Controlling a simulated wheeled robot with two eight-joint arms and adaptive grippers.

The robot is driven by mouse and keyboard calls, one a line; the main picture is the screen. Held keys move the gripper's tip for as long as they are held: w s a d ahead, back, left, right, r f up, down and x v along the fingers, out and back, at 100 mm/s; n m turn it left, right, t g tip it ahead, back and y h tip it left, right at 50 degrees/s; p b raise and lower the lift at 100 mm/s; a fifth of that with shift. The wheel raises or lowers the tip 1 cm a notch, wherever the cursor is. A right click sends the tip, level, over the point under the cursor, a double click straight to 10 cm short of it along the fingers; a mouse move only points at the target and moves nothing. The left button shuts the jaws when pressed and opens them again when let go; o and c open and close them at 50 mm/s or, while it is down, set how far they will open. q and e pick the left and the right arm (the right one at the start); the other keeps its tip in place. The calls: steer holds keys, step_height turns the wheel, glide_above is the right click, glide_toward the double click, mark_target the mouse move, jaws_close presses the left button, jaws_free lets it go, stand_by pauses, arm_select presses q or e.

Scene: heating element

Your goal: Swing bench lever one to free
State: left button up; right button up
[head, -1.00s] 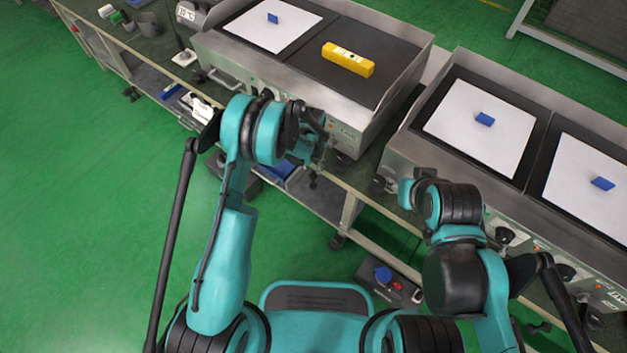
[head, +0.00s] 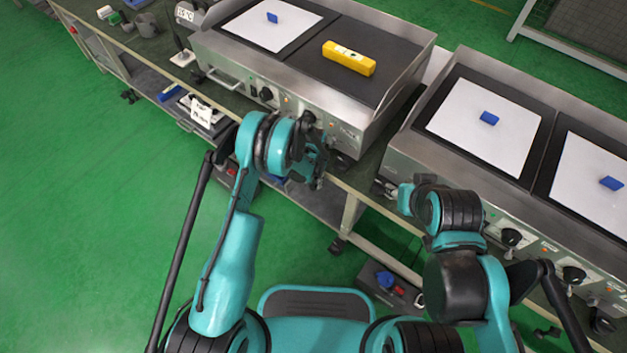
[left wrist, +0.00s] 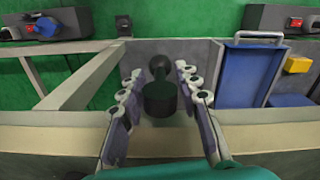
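My left gripper (head: 318,178) is at the front edge of the bench, below the left griddle's control panel (head: 290,105). In the left wrist view its fingers (left wrist: 160,100) are spread apart. A dark part with a round ball and a short cylinder (left wrist: 160,97) lies between them, with gaps visible on both sides. I cannot tell for sure whether this part is bench lever one. No lever is clearly recognisable in the head view, where my gripper and wrist cover part of the panel.
A yellow block (head: 349,58) and a white sheet (head: 262,38) lie on the left griddle. The right griddle carries white sheets with blue blocks (head: 489,118). A blue tray (left wrist: 246,77) shows on the lower shelf. Green floor (head: 90,230) is clear at left.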

arm_select(q)
jaws_close()
steer(key=g+h, duration=0.2)
steer(key=h, duration=0.1)
steer(key=shift+s+d, duration=0.1)
steer(key=shift+d, duration=0.1)
steer(key=shift+s+d+r+g+h, duration=0.15)
steer(key=shift+d+g+h, duration=0.1)
steer(key=shift+g+h, duration=0.5)
steer(key=shift+o, duration=0.3)
jaws_free()
steer(key=v, duration=1.2)
steer(key=shift+s, duration=0.2)
